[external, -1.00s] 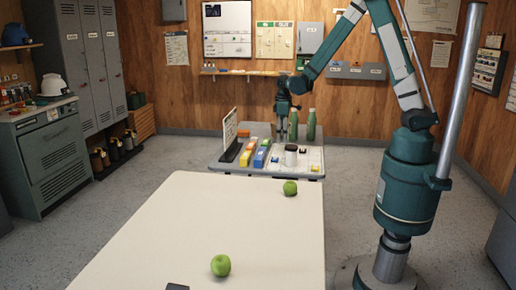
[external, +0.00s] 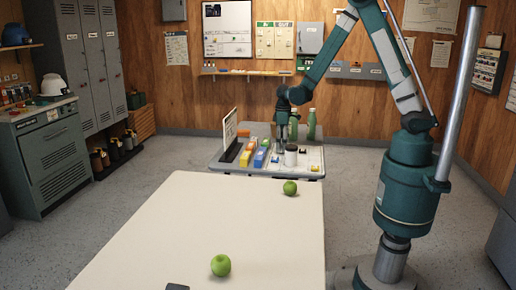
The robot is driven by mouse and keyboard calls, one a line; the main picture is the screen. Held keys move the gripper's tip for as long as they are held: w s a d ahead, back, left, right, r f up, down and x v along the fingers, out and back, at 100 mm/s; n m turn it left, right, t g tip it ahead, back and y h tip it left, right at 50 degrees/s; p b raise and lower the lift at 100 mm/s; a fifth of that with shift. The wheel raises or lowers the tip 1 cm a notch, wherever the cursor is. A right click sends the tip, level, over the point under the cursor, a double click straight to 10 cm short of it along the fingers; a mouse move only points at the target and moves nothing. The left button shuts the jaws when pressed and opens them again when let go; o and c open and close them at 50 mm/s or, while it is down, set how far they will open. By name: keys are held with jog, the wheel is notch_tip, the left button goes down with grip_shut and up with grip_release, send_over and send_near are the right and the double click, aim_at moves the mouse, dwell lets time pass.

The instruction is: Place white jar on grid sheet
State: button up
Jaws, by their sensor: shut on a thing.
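A pale jar with a dark top (external: 291,157) stands upright near the front of the grey far table. My gripper (external: 282,146) points down just left of and behind this jar, low over the table. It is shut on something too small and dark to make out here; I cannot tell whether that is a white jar. A pale sheet (external: 316,153) lies at the table's right side, with small items on it. Its grid cannot be made out.
Two green bottles (external: 311,125) stand behind my gripper. Blue (external: 260,158), yellow (external: 246,158) and orange containers and an upright white board (external: 230,131) are to the left. The near white table (external: 200,225) is mostly clear, with two green apples (external: 220,265).

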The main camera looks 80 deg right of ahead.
jog(key=shift+f, duration=0.35)
jog(key=o, duration=1)
jog(key=shift+r, duration=0.2)
jog(key=shift+r+p, duration=1.15)
jog(key=shift+r, duration=4.85)
jog(key=shift+a+r, duration=0.1)
